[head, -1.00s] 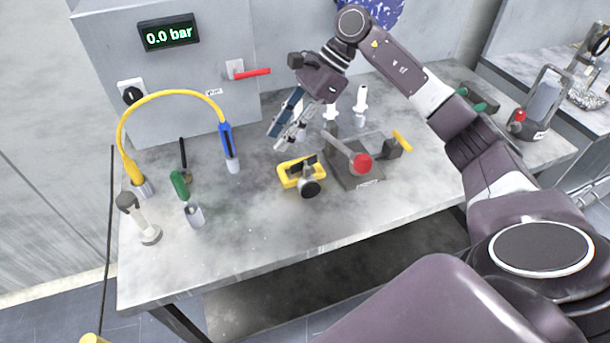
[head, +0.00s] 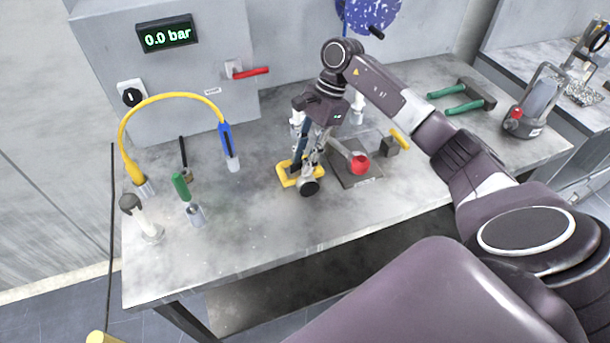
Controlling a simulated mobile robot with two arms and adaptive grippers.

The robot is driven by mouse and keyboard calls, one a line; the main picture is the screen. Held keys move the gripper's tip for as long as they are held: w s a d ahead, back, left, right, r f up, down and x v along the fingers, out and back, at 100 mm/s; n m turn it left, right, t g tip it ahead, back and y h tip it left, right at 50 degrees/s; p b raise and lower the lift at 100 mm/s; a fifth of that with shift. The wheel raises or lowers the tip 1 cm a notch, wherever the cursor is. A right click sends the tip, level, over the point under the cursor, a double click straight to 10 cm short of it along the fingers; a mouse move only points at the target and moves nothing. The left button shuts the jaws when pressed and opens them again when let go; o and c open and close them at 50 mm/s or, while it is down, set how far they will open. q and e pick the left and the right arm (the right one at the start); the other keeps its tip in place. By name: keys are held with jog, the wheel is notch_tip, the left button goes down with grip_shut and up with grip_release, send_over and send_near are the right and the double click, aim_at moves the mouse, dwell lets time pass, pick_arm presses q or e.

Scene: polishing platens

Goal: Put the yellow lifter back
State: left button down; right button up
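The yellow lifter (head: 287,180), a yellow frame with a black round knob (head: 309,188) at its front, lies on the grey stone worktop near the middle. My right gripper (head: 302,172) points down over it, with the fingertips at its top and overlapping it in the picture. The fingers hide part of the yellow frame. I cannot tell whether they are closed on the lifter. My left gripper is not in view.
Right of the lifter is a dark plate fixture (head: 357,176) with a red-knobbed lever (head: 360,164). The front worktop is clear.

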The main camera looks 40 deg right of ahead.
jog(key=shift+a+f, duration=0.1)
jog(key=shift+f, duration=0.25)
jog(key=shift+c, duration=0.4)
grip_shut()
jog(key=shift+w+r, duration=0.1)
